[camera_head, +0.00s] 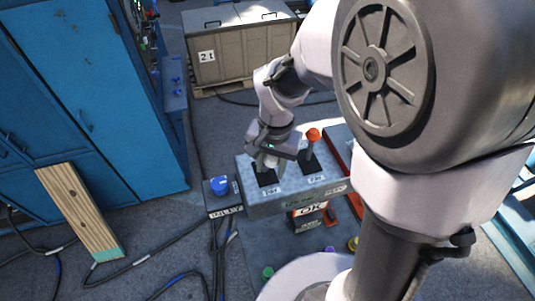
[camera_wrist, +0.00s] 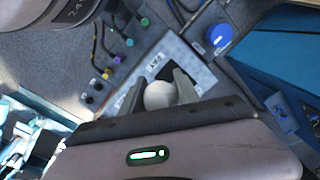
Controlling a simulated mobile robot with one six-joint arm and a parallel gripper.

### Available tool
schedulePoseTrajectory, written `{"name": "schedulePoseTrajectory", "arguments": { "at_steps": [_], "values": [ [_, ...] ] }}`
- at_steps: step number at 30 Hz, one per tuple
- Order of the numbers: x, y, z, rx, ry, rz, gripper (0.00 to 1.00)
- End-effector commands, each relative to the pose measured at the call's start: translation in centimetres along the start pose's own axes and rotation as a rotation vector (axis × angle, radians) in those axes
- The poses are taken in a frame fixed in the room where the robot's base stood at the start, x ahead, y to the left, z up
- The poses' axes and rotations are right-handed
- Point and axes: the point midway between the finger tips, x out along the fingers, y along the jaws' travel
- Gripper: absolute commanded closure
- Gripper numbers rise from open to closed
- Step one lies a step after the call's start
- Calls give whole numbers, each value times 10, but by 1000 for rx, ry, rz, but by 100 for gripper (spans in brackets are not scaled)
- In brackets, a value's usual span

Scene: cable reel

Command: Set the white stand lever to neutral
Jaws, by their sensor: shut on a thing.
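The white stand lever shows its round white knob (camera_wrist: 160,95) in the wrist view, between the two fingers of my gripper (camera_wrist: 159,92). My gripper is shut on this knob. In the head view my gripper (camera_head: 267,162) is over the left slot of the grey control stand (camera_head: 262,206) and hides most of the white lever. The lever's exact tilt cannot be told. A second lever with an orange knob (camera_head: 313,135) stands in the right slot, apart from my gripper.
A blue button (camera_head: 220,185) sits on a box at the stand's left; it also shows in the wrist view (camera_wrist: 219,36). Blue cabinets (camera_head: 95,90) stand at the left, a grey crate (camera_head: 240,48) behind.

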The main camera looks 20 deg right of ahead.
Motion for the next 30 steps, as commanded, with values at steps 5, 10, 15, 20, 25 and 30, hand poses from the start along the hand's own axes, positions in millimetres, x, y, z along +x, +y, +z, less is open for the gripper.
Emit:
{"name": "schedulePoseTrajectory", "arguments": {
  "at_steps": [5,10,15,20,25,30],
  "values": [
    [-5,-2,-3,1,-24,17,100],
    [-20,-13,-17,7,-151,107,100],
    [-20,-22,-30,13,-254,179,100],
    [-15,-26,-36,13,-260,184,100],
    [-14,-26,-35,12,-260,184,100],
    [-14,-25,-35,13,-261,185,47]
  ]
}}
